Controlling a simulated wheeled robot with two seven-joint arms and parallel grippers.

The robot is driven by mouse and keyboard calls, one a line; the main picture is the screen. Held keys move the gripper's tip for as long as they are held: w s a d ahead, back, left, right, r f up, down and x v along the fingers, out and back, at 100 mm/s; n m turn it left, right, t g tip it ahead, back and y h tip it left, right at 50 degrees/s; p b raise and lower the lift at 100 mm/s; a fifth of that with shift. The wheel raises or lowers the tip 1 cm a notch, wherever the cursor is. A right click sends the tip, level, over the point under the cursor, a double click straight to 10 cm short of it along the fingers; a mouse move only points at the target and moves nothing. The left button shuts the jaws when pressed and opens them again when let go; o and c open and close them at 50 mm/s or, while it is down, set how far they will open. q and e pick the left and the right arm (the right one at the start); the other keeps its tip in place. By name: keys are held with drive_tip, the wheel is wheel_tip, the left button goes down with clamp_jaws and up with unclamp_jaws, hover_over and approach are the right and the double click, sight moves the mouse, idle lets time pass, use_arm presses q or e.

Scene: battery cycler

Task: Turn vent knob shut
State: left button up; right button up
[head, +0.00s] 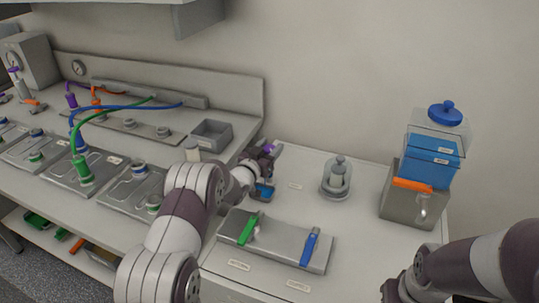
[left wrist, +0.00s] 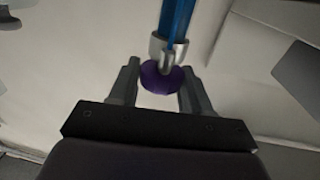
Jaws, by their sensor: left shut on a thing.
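A purple knob (left wrist: 162,78) shows in the left wrist view between my two fingers, below a metal fitting (left wrist: 168,50) on a blue tube (left wrist: 178,18). My left gripper (left wrist: 162,85) is shut on this knob. In the head view a bit of the purple knob (head: 268,148) shows at my left gripper (head: 266,160), near the back of the right-hand bench. The arm and gripper hide most of the knob's mount. My right gripper (head: 398,292) is partly in view at the bottom right; its fingers are not clear.
A grey block with green (head: 248,229) and blue (head: 309,246) levers stands in front of the left gripper. A glass vessel (head: 336,178) and a blue-filled tank (head: 431,160) with an orange handle stand to the right. A grey bin (head: 211,134) stands behind left.

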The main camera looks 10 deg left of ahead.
use_arm(q)
drive_tip(key=m+g+h+b, duration=0.1)
drive_tip(key=m+h, duration=0.1)
drive_tip(key=h, duration=0.1)
drive_tip(key=m+g+h+b, duration=0.1)
drive_tip(key=m+g+h, duration=0.1)
drive_tip(key=h, duration=0.1)
drive_tip(key=shift+a+f, duration=0.1)
drive_tip(key=shift+f, duration=0.05)
use_arm(e)
wheel_tip(320, 180, down, 2)
drive_tip(key=shift+f, duration=0.25)
use_arm(q)
drive_tip(key=m+g+h+b, duration=0.1)
drive_tip(key=m+g+h, duration=0.1)
drive_tip(key=g, duration=0.1)
drive_tip(key=shift+m+h+b, duration=0.3)
drive_tip(key=shift+m+b, duration=0.05)
drive_tip(key=shift+m, duration=0.05)
use_arm(e)
drive_tip(key=shift+f, duration=0.85)
use_arm(q)
drive_tip(key=shift+m+g+h+b, duration=0.3)
drive_tip(key=shift+m+g+h, duration=0.1)
drive_tip(key=shift+g, duration=0.2)
use_arm(e)
drive_tip(key=shift+f, duration=0.3)
